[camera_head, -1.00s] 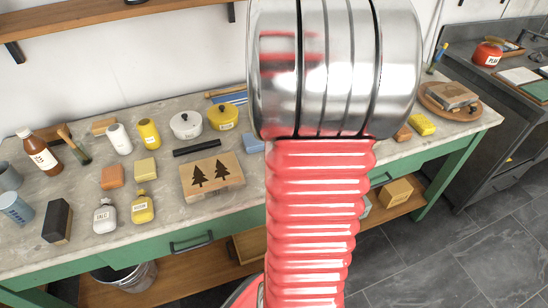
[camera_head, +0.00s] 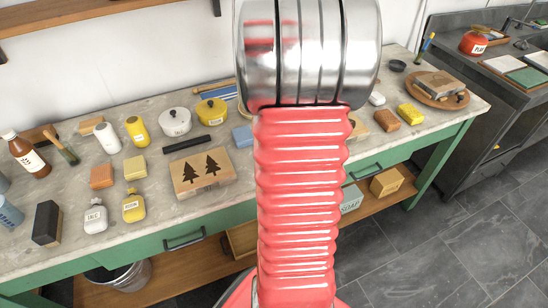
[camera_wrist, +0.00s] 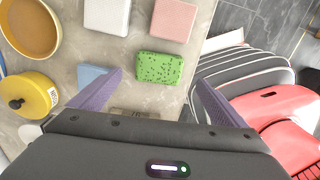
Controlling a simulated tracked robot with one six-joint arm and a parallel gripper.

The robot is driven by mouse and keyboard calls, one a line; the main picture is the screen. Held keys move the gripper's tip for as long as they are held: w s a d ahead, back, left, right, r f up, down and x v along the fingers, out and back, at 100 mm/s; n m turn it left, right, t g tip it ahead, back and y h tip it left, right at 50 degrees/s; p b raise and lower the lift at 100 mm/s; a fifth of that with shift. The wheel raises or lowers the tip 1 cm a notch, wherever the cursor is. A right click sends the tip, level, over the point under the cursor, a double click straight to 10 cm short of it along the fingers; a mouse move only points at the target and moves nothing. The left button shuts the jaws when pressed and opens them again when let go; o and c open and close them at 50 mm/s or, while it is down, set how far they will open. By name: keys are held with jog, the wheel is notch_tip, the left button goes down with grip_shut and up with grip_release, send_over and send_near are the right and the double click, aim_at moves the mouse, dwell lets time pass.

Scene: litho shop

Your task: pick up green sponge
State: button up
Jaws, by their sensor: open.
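The green sponge (camera_wrist: 160,67) is a small speckled green block lying on the stone worktop in the wrist view. My gripper (camera_wrist: 160,84) is open, its two purple fingers apart to the left and right, with the sponge seen between and slightly beyond them. I cannot tell how high the fingers are above the worktop. In the head view the sponge and my gripper are hidden behind my arm.
In the wrist view a pink block (camera_wrist: 174,20) and a white block (camera_wrist: 107,16) lie beyond the sponge. A blue block (camera_wrist: 90,76) is by the left finger, and a yellow lidded pot (camera_wrist: 28,92) stands farther left. The worktop's edge runs close right of the sponge.

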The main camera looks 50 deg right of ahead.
jog(key=shift+f, duration=0.25)
jog(key=shift+w+f, duration=0.1)
jog(key=shift+f, duration=2.55)
jog(key=shift+c, duration=0.3)
jog(key=c, duration=1.1)
